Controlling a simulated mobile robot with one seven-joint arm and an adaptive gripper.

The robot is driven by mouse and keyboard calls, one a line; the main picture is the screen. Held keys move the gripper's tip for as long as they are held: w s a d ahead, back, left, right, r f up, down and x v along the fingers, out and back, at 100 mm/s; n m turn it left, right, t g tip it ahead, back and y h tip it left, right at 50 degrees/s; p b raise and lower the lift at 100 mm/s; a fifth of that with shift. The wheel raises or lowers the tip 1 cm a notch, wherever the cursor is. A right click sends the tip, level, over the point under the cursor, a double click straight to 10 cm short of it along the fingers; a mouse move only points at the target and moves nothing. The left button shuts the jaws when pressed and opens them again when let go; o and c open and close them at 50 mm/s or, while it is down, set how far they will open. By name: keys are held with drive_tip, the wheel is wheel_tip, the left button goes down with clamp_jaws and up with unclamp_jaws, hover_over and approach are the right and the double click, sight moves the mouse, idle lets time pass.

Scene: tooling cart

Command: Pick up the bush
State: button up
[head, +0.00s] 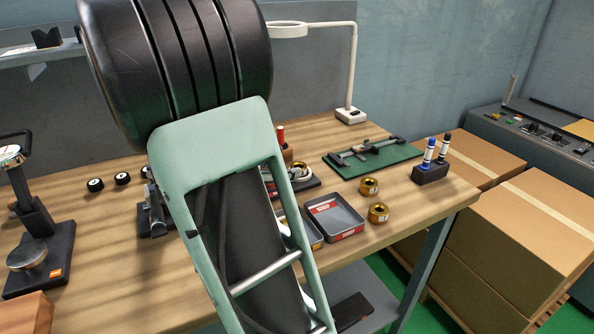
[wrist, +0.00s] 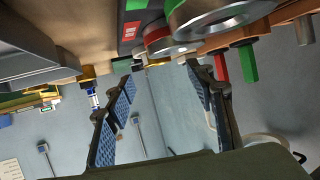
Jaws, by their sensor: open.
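Two short brass-coloured rings with dark bores, which look like bushes, stand on the wooden bench right of the grey tray in the head view: the far bush (head: 369,187) and the near bush (head: 378,213). I cannot tell which one is meant. In the wrist view a small brass-coloured piece (wrist: 88,74) shows beside the tray, left of my fingers. My gripper (wrist: 161,72) is open, with nothing between its blue-padded fingers. In the head view my arm hides my gripper.
The shallow grey tray (head: 346,228) sits near the bench's front edge. A green mat (head: 402,155) with a caliper and a marker holder (head: 432,174) lie beyond. In the wrist view a dark fixture with a large metal ring (wrist: 215,18) and coloured handles is close to my right finger.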

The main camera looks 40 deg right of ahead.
sight(302, 165)
drive_tip(key=shift+s+x, duration=0.15)
drive_tip(key=shift+x, duration=1.45)
drive_tip(key=shift+s+x, duration=0.1)
drive_tip(key=shift+x, duration=1.45)
drive_tip(key=shift+c, duration=0.7)
clamp_jaws()
